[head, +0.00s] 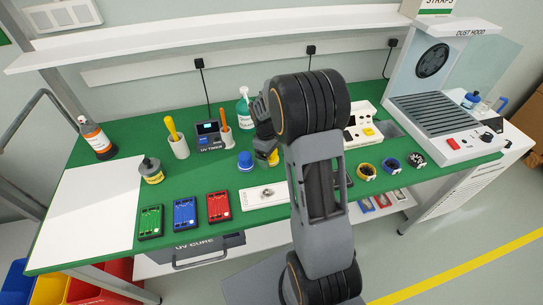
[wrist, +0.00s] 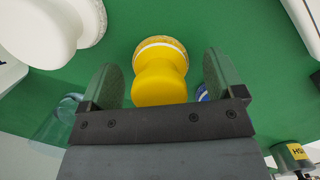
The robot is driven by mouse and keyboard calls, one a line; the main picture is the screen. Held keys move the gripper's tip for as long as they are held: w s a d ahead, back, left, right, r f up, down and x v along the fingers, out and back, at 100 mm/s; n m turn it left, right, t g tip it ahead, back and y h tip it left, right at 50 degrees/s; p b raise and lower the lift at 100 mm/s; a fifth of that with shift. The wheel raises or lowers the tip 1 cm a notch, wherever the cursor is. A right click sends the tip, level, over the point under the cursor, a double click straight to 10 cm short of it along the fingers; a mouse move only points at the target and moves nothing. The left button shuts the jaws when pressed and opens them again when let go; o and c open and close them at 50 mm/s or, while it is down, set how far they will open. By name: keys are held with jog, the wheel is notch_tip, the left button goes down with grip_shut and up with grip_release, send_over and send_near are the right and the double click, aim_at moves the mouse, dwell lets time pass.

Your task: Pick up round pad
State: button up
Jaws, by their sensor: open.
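A yellow round pad (wrist: 160,80) with a knob-like handle and a pale, rough-edged base is on the green table in the wrist view. Its yellow also shows just under my gripper in the head view (head: 273,158). My gripper (wrist: 162,65) is open, one finger on each side of the yellow handle, with visible gaps. I cannot tell how far down the fingers reach. In the head view my gripper (head: 265,145) points down, partly hidden by my wrist.
A white rounded piece (wrist: 45,30) with a rough rim is at the wrist view's upper left. A blue-capped jar (head: 245,161) stands left of my gripper. A UV timer (head: 208,135) and green bottle (head: 245,107) stand behind.

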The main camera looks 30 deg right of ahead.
jog(key=c, duration=1)
jog(key=shift+r, duration=0.5)
notch_tip(320, 180, up, 2)
jog(key=shift+r, duration=0.15)
jog(key=s+a+r, duration=0.1)
jog(key=a+r, duration=0.2)
jog(key=a, duration=0.1)
jog(key=s+a+r, duration=0.2)
jog(key=a+r, duration=0.1)
jog(key=a, duration=0.2)
jog(key=s+a+r+b, duration=0.1)
jog(key=a+r, duration=0.2)
jog(key=a, duration=0.1)
jog(key=shift+s+a+r, duration=0.15)
jog(key=shift+s+r, duration=0.1)
jog(key=shift+r, duration=0.15)
